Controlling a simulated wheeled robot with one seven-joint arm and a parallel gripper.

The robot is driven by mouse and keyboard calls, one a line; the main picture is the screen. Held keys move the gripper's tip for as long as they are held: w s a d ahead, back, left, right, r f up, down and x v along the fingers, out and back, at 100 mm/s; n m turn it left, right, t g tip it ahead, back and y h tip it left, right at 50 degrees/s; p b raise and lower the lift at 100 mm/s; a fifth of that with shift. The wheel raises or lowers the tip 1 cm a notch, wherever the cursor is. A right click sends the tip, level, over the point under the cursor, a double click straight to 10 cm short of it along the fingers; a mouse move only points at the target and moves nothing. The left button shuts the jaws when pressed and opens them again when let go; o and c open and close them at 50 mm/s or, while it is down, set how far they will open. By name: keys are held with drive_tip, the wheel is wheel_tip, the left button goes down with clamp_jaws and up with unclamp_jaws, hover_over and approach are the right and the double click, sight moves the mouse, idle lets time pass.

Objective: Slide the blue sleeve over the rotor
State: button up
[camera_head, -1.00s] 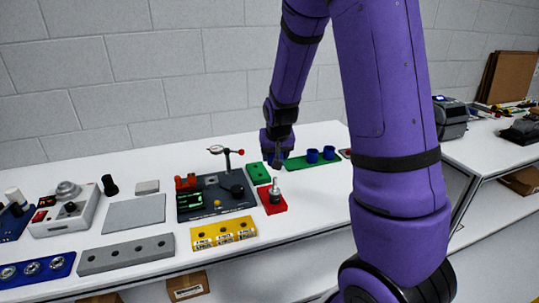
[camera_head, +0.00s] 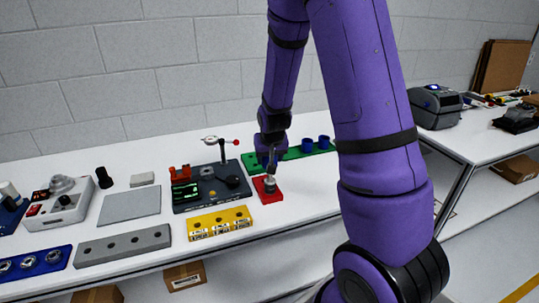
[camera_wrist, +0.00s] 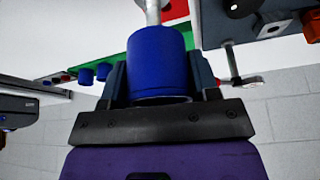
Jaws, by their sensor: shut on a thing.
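My gripper (camera_wrist: 160,85) is shut on the blue sleeve (camera_wrist: 158,60), which sits between its two fingers in the wrist view. In the head view my gripper (camera_head: 270,160) is right over the red block (camera_head: 278,197). The rotor (camera_head: 269,184), a dark and grey part with a thin pale shaft, stands upright on this block. In the wrist view the pale shaft (camera_wrist: 153,12) meets the sleeve's far end. I cannot tell how far it reaches inside. The sleeve is not clearly visible in the head view.
A green strip (camera_head: 290,154) with two blue sleeves (camera_head: 315,143) lies behind to the right. A yellow block (camera_head: 220,222) is in front. White table is clear to the right.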

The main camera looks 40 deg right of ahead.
drive_tip(key=shift+f, duration=0.65)
drive_tip(key=shift+f, duration=0.35)
drive_tip(key=shift+f, duration=0.5)
drive_tip(key=shift+f, duration=0.35)
drive_tip(key=shift+f, duration=0.75)
drive_tip(key=shift+f, duration=0.15)
idle(0.4)
drive_tip(key=shift+f, duration=0.75)
